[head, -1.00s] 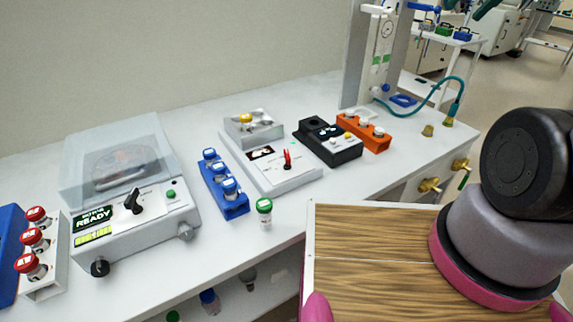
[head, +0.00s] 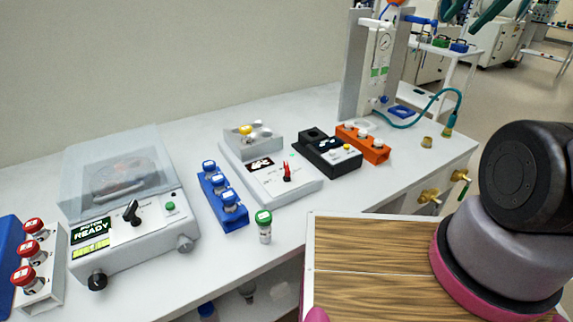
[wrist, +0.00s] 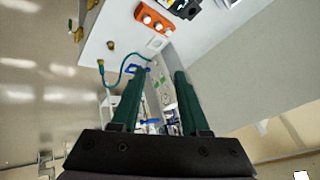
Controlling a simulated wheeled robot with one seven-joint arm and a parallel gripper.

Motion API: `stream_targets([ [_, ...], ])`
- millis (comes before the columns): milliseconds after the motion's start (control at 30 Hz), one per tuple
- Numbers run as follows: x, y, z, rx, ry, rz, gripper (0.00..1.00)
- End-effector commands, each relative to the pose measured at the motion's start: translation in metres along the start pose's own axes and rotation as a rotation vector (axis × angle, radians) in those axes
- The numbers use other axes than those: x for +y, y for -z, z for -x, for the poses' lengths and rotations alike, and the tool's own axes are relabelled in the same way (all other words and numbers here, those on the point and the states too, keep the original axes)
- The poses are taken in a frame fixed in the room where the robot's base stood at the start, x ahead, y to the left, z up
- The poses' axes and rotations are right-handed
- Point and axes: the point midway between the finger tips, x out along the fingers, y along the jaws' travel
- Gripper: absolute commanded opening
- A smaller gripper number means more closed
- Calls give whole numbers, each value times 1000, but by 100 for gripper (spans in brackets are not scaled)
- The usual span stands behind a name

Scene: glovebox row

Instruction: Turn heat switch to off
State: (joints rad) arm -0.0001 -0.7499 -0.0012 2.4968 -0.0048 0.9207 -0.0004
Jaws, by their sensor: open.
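A grey-white box device (head: 301,189) stands on the bench, with a red lever switch (head: 287,172) standing up on its top panel beside a small dark display. I cannot read its labels, so I cannot tell for sure that this is the heat switch. A centrifuge-like device (head: 140,251) at left has a black lever (head: 131,212) and a screen reading READY. My gripper (wrist: 157,77) shows only in the wrist view. Its dark green fingers are apart with nothing between them, and it is away from the switches.
The bench front is mostly clear.

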Motion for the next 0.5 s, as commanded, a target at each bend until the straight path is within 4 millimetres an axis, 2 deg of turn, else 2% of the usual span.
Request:
stream_targets([
  [133,-6,1,-7,-28,3,13,45],
  [233,-19,3,-23,-84,5,40,45],
  [367,-45,0,-54,-183,-1,94,45],
  [500,-77,-11,-92,-286,-17,164,45],
])
